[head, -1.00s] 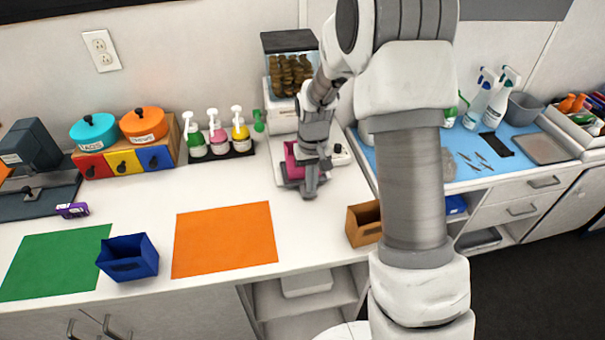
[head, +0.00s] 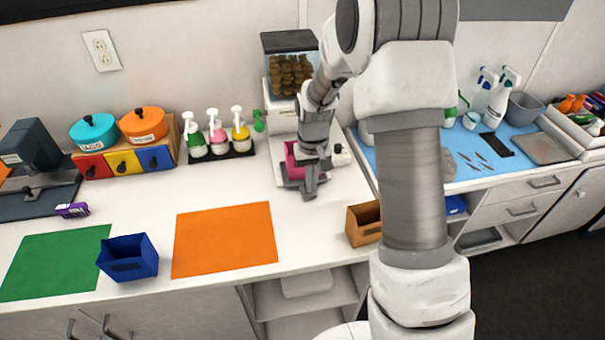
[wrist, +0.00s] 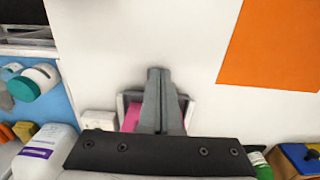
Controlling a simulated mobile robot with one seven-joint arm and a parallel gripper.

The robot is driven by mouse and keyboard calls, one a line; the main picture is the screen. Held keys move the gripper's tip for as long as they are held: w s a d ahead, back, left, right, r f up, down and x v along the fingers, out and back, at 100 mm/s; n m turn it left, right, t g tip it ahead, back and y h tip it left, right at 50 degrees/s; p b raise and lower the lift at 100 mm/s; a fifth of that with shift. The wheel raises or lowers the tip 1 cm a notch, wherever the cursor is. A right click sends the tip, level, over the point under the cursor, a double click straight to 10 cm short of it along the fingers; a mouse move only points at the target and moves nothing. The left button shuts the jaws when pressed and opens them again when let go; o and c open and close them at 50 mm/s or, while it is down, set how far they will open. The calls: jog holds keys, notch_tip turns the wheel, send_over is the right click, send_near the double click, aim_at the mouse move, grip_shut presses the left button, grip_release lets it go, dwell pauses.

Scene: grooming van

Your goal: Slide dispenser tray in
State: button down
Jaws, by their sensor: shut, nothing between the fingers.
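The treat dispenser (head: 282,116) stands against the back wall, with a clear hopper of brown treats on a white body. Its pink tray (head: 292,166) shows at the base, partly hidden behind my gripper. The pink also shows beside the fingers in the wrist view (wrist: 131,117). My gripper (head: 310,194) points down at the front of the tray, its fingers together and empty. In the wrist view the closed fingers (wrist: 158,75) reach over the tray's front edge. I cannot tell whether they touch it or how far the tray sits out.
An orange mat (head: 222,240) and a blue bin (head: 128,258) lie to the left on the white counter. A brown box (head: 363,224) stands right of the gripper near the counter's edge. Pump bottles (head: 218,137) stand left of the dispenser. The counter in front of the gripper is clear.

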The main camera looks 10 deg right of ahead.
jog(key=shift+f, duration=0.1)
dwell(0.3)
jog(key=shift+f+b, duration=0.95)
jog(key=shift+f, duration=0.2)
jog(key=shift+w+p, duration=0.85)
jog(key=shift+w, duration=6)
jog(key=shift+s+r, duration=0.1)
jog(key=shift+s, duration=0.95)
notch_tip(320, 180, up, 7)
jog(key=p, duration=0.3)
